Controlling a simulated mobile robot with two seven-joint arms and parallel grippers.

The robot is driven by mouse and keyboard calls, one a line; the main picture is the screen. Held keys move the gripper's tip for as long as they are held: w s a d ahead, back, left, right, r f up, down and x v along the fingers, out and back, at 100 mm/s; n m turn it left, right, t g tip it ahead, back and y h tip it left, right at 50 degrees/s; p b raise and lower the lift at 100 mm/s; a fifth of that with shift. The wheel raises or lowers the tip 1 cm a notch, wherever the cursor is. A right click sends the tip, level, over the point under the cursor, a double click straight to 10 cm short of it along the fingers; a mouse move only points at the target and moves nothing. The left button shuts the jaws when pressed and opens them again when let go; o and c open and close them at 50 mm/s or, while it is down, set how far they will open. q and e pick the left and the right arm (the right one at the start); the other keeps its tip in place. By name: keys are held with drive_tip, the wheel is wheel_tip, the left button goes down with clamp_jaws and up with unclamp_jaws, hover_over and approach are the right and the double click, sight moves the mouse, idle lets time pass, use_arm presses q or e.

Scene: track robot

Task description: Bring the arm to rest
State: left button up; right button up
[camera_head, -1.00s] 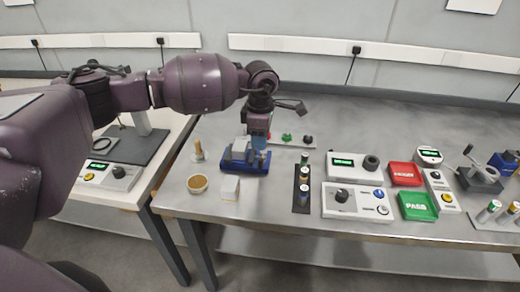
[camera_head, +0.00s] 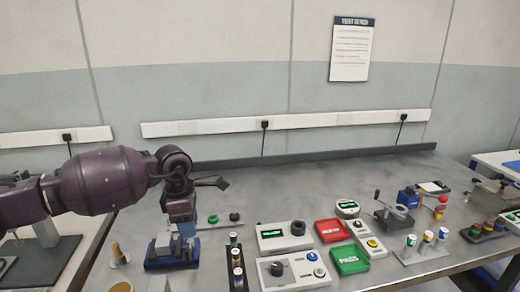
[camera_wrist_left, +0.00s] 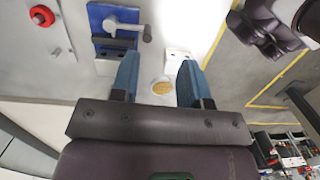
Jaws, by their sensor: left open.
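My left gripper (camera_head: 184,228) hangs from the purple arm at the left of the head view, over the blue vise (camera_head: 172,262). The left wrist view shows its two blue fingers spread apart with nothing between them (camera_wrist_left: 157,78). In that view the vise (camera_wrist_left: 104,38) lies beyond the left finger, apart from it. A white block (camera_wrist_left: 177,54) shows beside the right finger, partly hidden by it. My right gripper is not seen in either view.
A dish with tan contents (camera_wrist_left: 162,88) shows between the fingers in the wrist view. Right of the vise stand a battery rack (camera_head: 237,265), meters (camera_head: 284,236), a red tray (camera_head: 331,230) and a green tray (camera_head: 350,259). Open bench lies behind them.

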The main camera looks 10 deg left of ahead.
use_arm(q)
drive_tip(key=s+d+f+n+h, duration=0.15)
drive_tip(key=s+d+h, duration=0.25)
drive_tip(key=d, duration=0.4)
drive_tip(key=s+d+f+h, duration=0.2)
drive_tip(key=s+d+h, duration=0.25)
drive_tip(key=d, duration=0.25)
drive_tip(key=s+d+r+n+t+h, duration=0.2)
drive_tip(key=d+r+n+t+h, duration=0.4)
drive_tip(key=n+h, duration=0.4)
drive_tip(key=s+a+f+n+t+y, duration=0.2)
drive_tip(key=a+f+n+t+y, duration=0.25)
drive_tip(key=a+n+y, duration=0.8)
drive_tip(key=s+a+f+n+t+y, duration=0.2)
drive_tip(key=a+f+n+t+y, duration=0.4)
drive_tip(key=n, duration=1.2)
drive_tip(key=s+a+f+n+g+y, duration=0.1)
drive_tip(key=s+a+f+n+g, duration=0.2)
drive_tip(key=s+g, duration=0.35)
drive_tip(key=s+a+f+n+g, duration=0.2)
drive_tip(key=s+f+n+g, duration=0.1)
drive_tip(key=s, duration=0.7)
drive_tip(key=s+a+f+n+g+y, duration=0.1)
drive_tip(key=s+a+f+n+g, duration=0.25)
drive_tip(key=s, duration=0.45)
drive_tip(key=w+d+f+m+t, duration=0.1)
drive_tip(key=w+f+t, duration=0.6)
drive_tip(key=w+f, duration=0.1)
drive_tip(key=shift+w+d+f+h, duration=0.15)
drive_tip(key=shift+f+h, duration=0.25)
